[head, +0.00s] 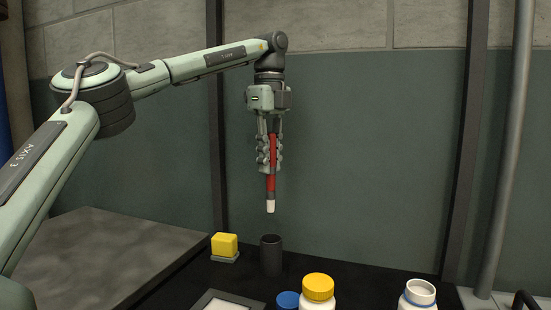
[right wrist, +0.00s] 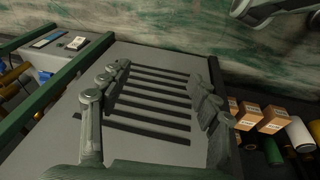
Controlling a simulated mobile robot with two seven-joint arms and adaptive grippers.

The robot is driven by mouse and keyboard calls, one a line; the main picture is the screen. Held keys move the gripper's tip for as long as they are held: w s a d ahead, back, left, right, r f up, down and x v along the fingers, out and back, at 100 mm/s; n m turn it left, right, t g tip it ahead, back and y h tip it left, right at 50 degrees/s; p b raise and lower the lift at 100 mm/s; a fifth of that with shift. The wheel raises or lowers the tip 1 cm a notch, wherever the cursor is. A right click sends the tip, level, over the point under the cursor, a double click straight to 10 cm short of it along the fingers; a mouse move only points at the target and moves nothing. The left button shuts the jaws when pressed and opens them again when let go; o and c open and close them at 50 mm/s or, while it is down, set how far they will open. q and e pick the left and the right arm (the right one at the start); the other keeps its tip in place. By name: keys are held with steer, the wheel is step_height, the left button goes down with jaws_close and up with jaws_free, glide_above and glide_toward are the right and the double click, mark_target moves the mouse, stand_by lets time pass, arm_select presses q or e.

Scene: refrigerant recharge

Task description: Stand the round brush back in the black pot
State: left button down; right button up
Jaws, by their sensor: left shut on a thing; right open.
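The round brush (head: 271,185) has a red handle and a white tip that points down; it hangs nearly upright. My left gripper (head: 270,166) is shut on its red handle, pointing down. The black pot (head: 271,256) is a dark open cylinder standing on the dark surface. In the head view the brush's white tip is above the pot's mouth, with a clear gap between them. The pot's inside is hidden. My right gripper (right wrist: 158,88) is open and empty in the right wrist view, over a grey slatted panel.
A yellow block (head: 224,245) stands left of the pot. A yellow-capped bottle (head: 318,289), a blue cap (head: 287,300) and a white jar (head: 419,295) are in front. A grey slab (head: 110,255) lies at left. Cartons (right wrist: 273,119) show in the right wrist view.

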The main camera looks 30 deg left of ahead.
mark_target(270, 198)
arm_select(q)
steer(key=shift+s+f, duration=0.15)
steer(key=shift+f+b, duration=0.15)
steer(key=shift+b, duration=0.15)
steer(key=shift+f+b, duration=1.1)
steer(key=shift+b, duration=0.05)
steer(key=shift+f+b, duration=0.6)
steer(key=shift+b, duration=0.1)
steer(key=shift+f+b, duration=0.6)
steer(key=shift+b, duration=0.1)
steer(key=shift+f, duration=0.2)
step_height(270, 198, down, 2)
steer(key=shift+f, duration=1.3)
arm_select(e)
step_height(270, 198, up, 14)
steer(key=s+t, duration=0.1)
steer(key=shift+s+r+t+h, duration=0.25)
steer(key=shift+s+t+h, duration=0.05)
steer(key=shift+s, duration=0.1)
